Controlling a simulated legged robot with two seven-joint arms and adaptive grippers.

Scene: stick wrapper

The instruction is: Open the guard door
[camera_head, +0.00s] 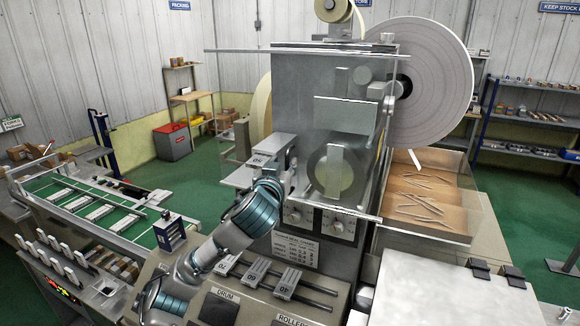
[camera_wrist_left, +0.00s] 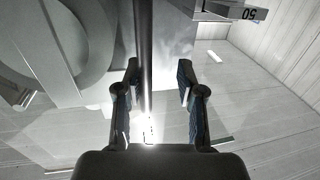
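The guard door (camera_head: 300,100) is a clear panel on the front of the wrapper machine. It looks closed, and a reel and plates show through it. My left gripper (camera_head: 291,165) is at the door's lower left side, partly hidden by its own wrist. In the left wrist view my left gripper (camera_wrist_left: 160,85) is open. A dark upright bar (camera_wrist_left: 146,50), which looks like the door's edge or handle, appears between its fingers, nearer the left finger. I cannot tell whether they touch. My right gripper is not in view.
A large white reel (camera_head: 430,75) stands behind the machine on the right. A clear-walled tray (camera_head: 455,205) with sticks lies below it. A green conveyor (camera_head: 85,205) is on the left.

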